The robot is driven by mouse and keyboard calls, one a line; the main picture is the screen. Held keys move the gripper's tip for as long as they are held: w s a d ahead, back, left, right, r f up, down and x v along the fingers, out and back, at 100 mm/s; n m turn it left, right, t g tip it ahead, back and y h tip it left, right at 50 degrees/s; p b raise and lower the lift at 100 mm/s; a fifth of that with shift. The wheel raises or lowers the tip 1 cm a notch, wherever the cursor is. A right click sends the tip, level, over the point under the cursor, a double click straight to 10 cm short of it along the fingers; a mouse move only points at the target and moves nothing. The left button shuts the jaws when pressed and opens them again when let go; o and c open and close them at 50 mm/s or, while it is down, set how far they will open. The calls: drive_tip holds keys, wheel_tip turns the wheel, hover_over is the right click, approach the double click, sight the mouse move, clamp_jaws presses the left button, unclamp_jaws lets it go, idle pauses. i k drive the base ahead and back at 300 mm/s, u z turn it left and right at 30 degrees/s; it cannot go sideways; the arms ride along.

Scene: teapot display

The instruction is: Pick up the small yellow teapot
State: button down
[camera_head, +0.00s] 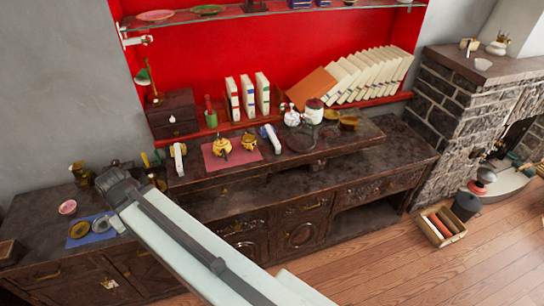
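Two small yellow teapots with dark markings stand close together on a dull red mat (212,164) on the raised dark wooden shelf of the cabinet. The left teapot (222,147) looks slightly larger than the right teapot (249,142). My pale arm reaches in from the bottom edge toward the upper left. Its dark end (118,184) appears left of the mat, apart from both teapots. No fingertips can be made out there, and I see nothing held.
White-spined books (248,95), a white vase (292,117) and a lidded jar (314,111) stand behind and right of the mat. A small dark drawer box (172,115) is behind left. Plates lie on a blue mat (93,239) at left. The wooden floor (390,255) in front is mostly clear.

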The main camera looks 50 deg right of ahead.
sight(221, 151)
drive_tip(key=u, duration=0.3)
drive_tip(key=k, duration=0.25)
drive_tip(key=z, duration=0.85)
drive_tip(key=i, duration=0.6)
drive_tip(key=z, duration=2.85)
drive_tip(key=k, duration=0.85)
drive_tip(key=u, duration=1.75)
drive_tip(key=i, duration=0.85)
